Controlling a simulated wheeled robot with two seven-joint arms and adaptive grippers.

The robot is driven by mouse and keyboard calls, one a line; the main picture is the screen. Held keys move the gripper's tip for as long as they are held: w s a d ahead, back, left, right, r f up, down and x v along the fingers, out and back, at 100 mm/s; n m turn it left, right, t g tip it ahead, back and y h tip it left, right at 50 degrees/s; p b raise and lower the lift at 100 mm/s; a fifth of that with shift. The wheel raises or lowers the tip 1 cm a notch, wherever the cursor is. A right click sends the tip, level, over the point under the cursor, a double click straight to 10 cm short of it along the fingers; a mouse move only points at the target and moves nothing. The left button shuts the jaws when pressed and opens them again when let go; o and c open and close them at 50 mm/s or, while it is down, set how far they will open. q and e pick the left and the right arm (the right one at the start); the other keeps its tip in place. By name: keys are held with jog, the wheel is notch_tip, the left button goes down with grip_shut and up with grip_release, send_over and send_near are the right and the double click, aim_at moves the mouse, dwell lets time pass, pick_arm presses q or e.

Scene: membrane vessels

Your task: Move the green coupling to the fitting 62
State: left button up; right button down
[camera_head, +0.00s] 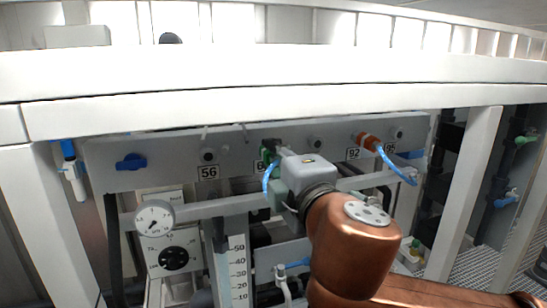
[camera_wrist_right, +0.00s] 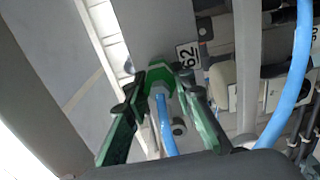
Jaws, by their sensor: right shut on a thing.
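My right gripper (camera_head: 272,158) reaches up to the grey panel from the lower right. In the right wrist view its two green fingers (camera_wrist_right: 162,88) are shut on the green coupling (camera_wrist_right: 158,71). A blue hose (camera_wrist_right: 167,125) runs from the coupling between the fingers. The coupling is at the panel beside the label 62 (camera_wrist_right: 187,55). The fitting there is hidden behind the coupling and fingers, so I cannot tell whether they touch. In the head view the gripper covers most of the coupling and part of the label. My left gripper is not in view.
An orange coupling (camera_head: 368,141) with a blue hose sits on the panel between labels 92 and 95. A bare fitting (camera_head: 208,155) is above label 56 (camera_head: 208,172). A white frame beam (camera_head: 200,110) crosses above the panel. A gauge (camera_head: 154,218) and pipe lie below.

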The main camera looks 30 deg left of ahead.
jog(key=shift+a, duration=0.1)
jog(key=c, duration=1.5)
grip_release()
jog(key=shift+c, duration=0.2)
jog(key=shift+s+d, duration=0.1)
jog(key=shift+d, duration=0.1)
jog(key=v, duration=1.1)
jog(key=shift+s+d, duration=0.15)
jog(key=shift+d, duration=0.05)
